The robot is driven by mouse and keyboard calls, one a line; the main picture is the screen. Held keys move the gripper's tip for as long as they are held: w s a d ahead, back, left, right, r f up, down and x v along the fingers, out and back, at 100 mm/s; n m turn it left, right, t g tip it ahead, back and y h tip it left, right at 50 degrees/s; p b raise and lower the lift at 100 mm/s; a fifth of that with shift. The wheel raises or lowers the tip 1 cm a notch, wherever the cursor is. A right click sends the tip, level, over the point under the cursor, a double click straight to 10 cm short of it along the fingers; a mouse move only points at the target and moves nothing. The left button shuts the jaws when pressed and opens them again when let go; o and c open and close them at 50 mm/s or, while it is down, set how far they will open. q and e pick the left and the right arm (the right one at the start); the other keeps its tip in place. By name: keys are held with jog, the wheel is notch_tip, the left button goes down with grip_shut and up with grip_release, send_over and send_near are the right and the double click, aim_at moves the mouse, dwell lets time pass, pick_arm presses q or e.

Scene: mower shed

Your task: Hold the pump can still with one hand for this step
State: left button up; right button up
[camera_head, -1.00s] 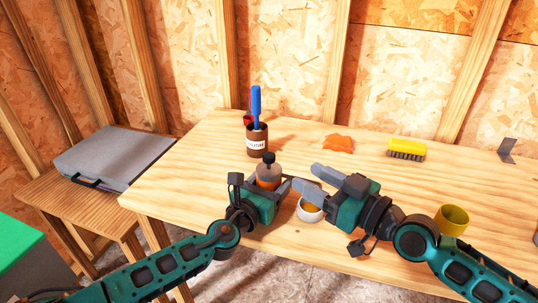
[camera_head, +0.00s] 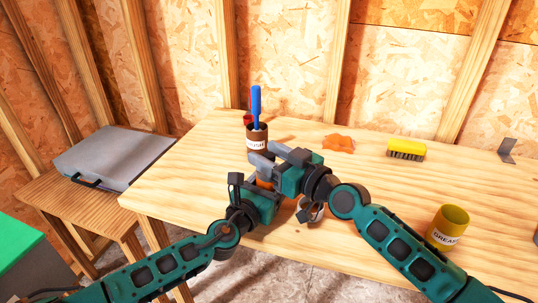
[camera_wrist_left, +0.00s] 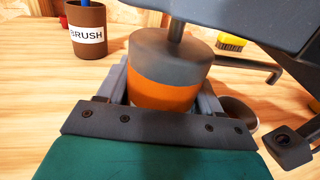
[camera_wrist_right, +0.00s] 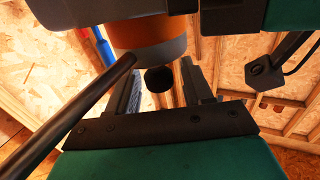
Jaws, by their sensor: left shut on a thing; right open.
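The pump can has an orange band, a grey top, a stem and a thin dark spout. It shows best in the left wrist view (camera_wrist_left: 170,75), upright between the fingers of my left gripper (camera_wrist_left: 165,95). In the head view the can (camera_head: 264,184) is mostly hidden behind my grippers. My left gripper is shut on its body. My right gripper (camera_head: 261,156) is open above the can. In the right wrist view a round black knob (camera_wrist_right: 158,79) lies between or just beyond its open fingers; I cannot tell if they touch it. The spout (camera_wrist_right: 80,110) crosses that view.
A small bowl (camera_head: 302,213) stands right of the can, mostly hidden by my right arm. A brown brush holder (camera_head: 257,139) stands behind. An orange rag (camera_head: 338,143), yellow brush (camera_head: 406,149) and yellow grease tub (camera_head: 448,224) are to the right. The table's middle right is clear.

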jog(key=shift+c, duration=0.2)
grip_shut()
dwell(0.3)
jog(key=shift+r, duration=0.1)
